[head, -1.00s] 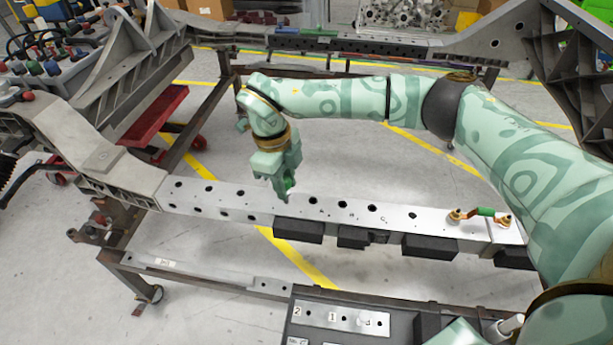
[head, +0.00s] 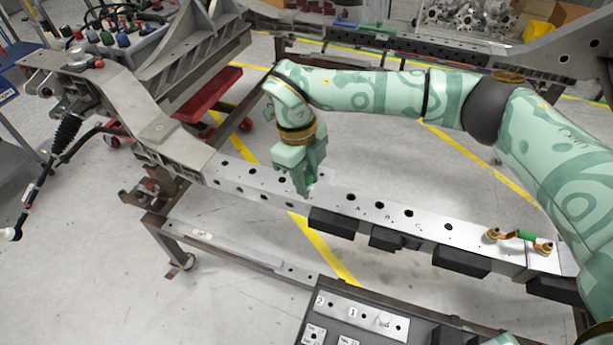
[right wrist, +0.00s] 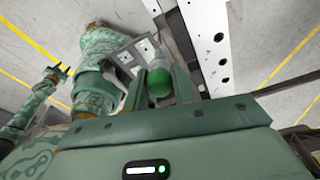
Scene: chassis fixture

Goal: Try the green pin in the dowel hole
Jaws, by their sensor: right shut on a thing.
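My right gripper (head: 307,187) points down over the metal rail (head: 472,238) of the chassis, just left of the holes marked with letters. It is shut on the green pin (right wrist: 160,82), whose rounded green end shows between the fingers in the right wrist view. In the head view the fingers largely hide the pin, and I cannot tell whether its tip is in a hole. The rail has a row of dark holes; which one is the dowel hole is not clear. My left gripper (right wrist: 58,73) shows small in the right wrist view, open and empty.
Black blocks (head: 461,262) line the rail's front side. A dark tray with a numbered plate (head: 340,310) stands at the front.

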